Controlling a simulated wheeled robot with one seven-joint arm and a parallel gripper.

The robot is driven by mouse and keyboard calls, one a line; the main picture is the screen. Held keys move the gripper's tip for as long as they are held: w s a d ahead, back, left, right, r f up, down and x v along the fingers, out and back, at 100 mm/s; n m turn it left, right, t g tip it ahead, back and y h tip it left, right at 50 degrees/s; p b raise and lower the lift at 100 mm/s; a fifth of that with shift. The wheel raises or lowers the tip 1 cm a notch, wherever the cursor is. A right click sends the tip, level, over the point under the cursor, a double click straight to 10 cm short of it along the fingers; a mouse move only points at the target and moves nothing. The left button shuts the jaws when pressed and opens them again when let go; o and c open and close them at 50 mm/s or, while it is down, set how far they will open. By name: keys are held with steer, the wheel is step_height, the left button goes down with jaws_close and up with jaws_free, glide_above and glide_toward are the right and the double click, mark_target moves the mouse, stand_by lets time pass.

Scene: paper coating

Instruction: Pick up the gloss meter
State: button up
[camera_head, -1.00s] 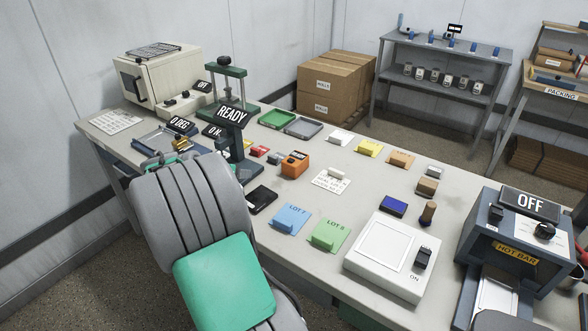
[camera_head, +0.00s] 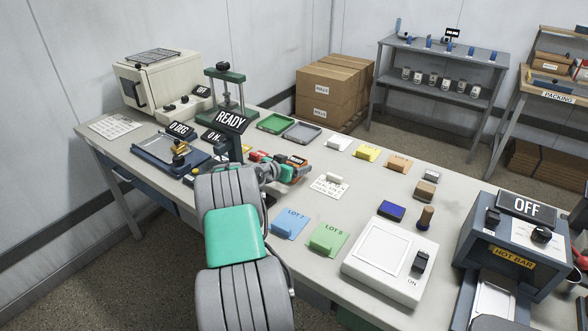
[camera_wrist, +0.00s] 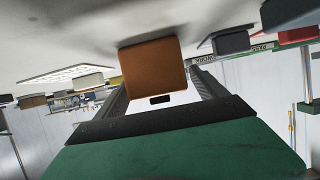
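The gloss meter, which I take to be the small orange box with a dark display (camera_head: 296,161), sits on the table around the middle of the head view. My gripper (camera_head: 279,173) is low over the table beside it and partly hides it. In the wrist view the orange-brown block (camera_wrist: 153,68) lies ahead, between the lines of the two dark fingers of my gripper (camera_wrist: 160,84). The fingers are apart, with a gap visible at the right. I cannot tell how far they reach along its sides.
A post with a READY sign (camera_head: 231,121) stands close behind my arm. Small red items lie near the gripper. A white card (camera_head: 329,187), a blue LOT 7 card (camera_head: 291,223) and a green LOT 8 card (camera_head: 328,240) lie to the right and front.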

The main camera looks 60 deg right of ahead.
steer(key=c, duration=1.6)
jaws_close()
steer(key=shift+r, duration=0.1)
